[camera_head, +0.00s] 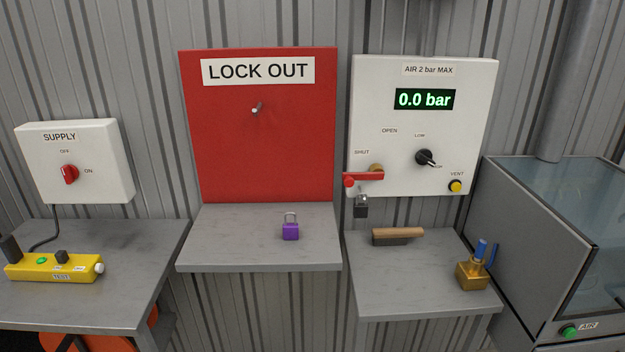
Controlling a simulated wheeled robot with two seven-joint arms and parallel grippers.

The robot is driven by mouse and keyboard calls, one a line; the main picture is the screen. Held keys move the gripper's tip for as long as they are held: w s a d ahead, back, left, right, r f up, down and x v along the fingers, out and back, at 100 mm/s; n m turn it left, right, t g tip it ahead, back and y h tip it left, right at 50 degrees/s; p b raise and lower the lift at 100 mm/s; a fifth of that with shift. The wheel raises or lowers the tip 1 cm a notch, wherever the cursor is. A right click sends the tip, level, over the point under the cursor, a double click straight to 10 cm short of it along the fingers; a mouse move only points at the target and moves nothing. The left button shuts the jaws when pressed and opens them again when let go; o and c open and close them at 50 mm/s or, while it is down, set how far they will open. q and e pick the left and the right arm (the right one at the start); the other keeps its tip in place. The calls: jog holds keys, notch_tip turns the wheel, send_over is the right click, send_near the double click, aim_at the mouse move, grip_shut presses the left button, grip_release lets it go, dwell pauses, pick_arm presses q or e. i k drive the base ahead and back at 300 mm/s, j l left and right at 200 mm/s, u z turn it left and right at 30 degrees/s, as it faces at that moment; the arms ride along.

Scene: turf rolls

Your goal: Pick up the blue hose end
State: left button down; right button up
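Two blue pieces stand at a brass block (473,276) on the right-hand grey shelf. One is a short upright blue cylinder (481,249) on top of the block. The other is a thinner, tilted blue piece (493,257) just to its right. I cannot tell for sure which of them is the hose end, or whether either is fixed to the block. Neither of my grippers is in view.
A wood-handled brush (398,236) lies left of the block. A dark padlock (361,207) hangs below the red lever (363,178) on the AIR panel (470,120). A purple padlock (291,231) stands on the middle shelf (230,250). A glass-topped cabinet (520,230) stands close right.

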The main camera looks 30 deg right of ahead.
aim_at(478, 256)
jog(key=z, duration=2)
jog(key=i+l+u, duration=0.1)
jog(key=l, duration=0.25)
jog(key=i+l+u, duration=0.1)
jog(key=i+l, duration=0.15)
jog(key=l, duration=0.15)
jog(key=i+l+u, duration=0.1)
jog(key=l, duration=0.25)
jog(key=i+l+u, duration=0.1)
jog(key=l, duration=0.3)
jog(key=i+l+u, duration=0.1)
jog(key=i+l, duration=0.15)
jog(key=l, duration=0.15)
jog(key=i+l+u, duration=0.1)
jog(key=l, duration=0.35)
